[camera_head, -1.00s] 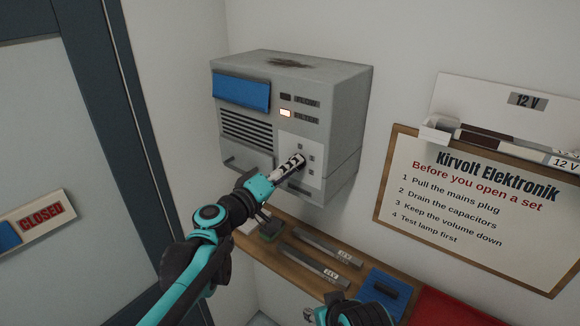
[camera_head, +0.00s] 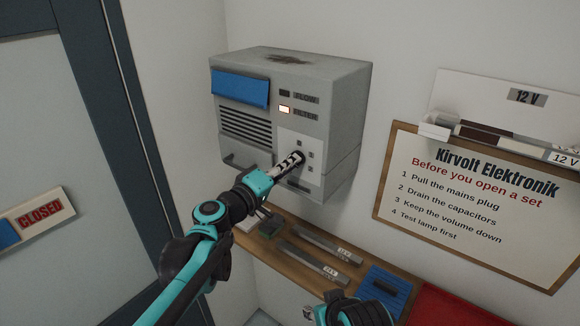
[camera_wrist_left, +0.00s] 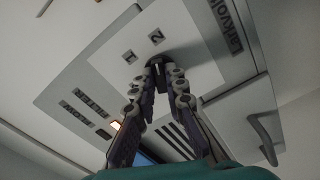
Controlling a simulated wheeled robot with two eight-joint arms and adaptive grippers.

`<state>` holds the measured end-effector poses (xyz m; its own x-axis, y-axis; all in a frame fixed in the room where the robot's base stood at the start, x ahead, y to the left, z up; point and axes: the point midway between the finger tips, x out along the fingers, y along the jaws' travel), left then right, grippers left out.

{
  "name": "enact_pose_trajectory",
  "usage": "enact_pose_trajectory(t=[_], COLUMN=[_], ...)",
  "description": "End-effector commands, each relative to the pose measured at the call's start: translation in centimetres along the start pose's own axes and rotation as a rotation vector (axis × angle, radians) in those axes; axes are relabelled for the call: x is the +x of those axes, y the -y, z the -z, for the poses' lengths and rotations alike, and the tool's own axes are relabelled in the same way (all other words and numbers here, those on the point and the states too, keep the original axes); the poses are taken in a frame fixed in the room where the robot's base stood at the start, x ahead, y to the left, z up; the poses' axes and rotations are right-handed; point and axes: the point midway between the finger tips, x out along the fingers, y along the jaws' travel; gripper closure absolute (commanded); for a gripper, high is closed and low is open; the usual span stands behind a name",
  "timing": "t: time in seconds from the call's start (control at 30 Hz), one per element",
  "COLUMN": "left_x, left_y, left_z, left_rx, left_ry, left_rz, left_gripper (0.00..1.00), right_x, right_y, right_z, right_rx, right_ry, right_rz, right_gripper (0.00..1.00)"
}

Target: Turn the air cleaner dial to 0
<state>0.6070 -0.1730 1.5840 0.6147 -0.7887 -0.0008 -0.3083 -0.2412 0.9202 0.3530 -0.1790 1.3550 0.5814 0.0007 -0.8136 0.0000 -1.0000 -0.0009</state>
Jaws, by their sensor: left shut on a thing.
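The air cleaner (camera_head: 335,100) is a grey box on the wall, with a blue panel, a slatted vent and a lit FILTER lamp. A pale dial plate (camera_head: 314,145) with small square marks is at its lower right. In the left wrist view, the marks 1 and 2 show on this plate (camera_wrist_left: 112,48). My left gripper (camera_head: 298,158) is at the plate, shut on the dark dial (camera_wrist_left: 158,66), which its fingers partly cover. The 0 mark cannot be made out. My right gripper (camera_head: 312,313) is at the bottom edge, partly cut off, and its jaws are unclear.
A wooden shelf (camera_head: 285,258) below holds grey bars (camera_head: 322,247) and a blue ribbed item (camera_head: 385,290). A framed notice (camera_head: 470,205) hangs at right under a white rack (camera_head: 500,100). A CLOSED sign (camera_head: 42,218) is at far left.

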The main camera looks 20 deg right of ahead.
Motion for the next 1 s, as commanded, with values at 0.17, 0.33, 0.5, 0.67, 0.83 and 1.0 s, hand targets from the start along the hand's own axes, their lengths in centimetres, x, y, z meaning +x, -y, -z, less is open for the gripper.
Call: enact_pose_trajectory(t=[0.17, 0.33, 0.5, 0.67, 0.83, 1.0], left_x=[-0.1, -0.1, -0.1, -0.1, -0.1, -0.1], left_y=[0.2, 0.2, 0.2, 0.2, 0.2, 0.2], left_z=[0.0, 0.0, 0.0, 0.0, 0.0, 0.0], left_rx=[-0.138, -0.299, -0.461, -0.612, -0.773, -0.934], left_ry=[-0.001, -0.002, -0.002, -0.002, -0.002, -0.002], left_rz=[0.001, 0.001, 0.001, 0.001, 0.001, 0.002], left_gripper=[1.0, 1.0, 1.0, 1.0, 1.0, 1.0], right_x=[0.6, 1.0, 1.4, 1.7, 2.0, 2.3], right_y=[0.0, 0.0, 0.0, 0.0, 0.0, 0.0], right_z=[-0.4, -0.7, -1.0, -1.2, -1.5, -1.7], right_rx=[0.0, 0.0, 0.0, 0.0, 0.0, 0.0], right_ry=[0.0, 0.0, 0.0, 0.0, 0.0, 0.0], right_rz=[0.0, 0.0, 0.0, 0.0, 0.0, 0.0], right_gripper=[0.6, 0.6, 0.6, 0.6, 0.6, 0.6])
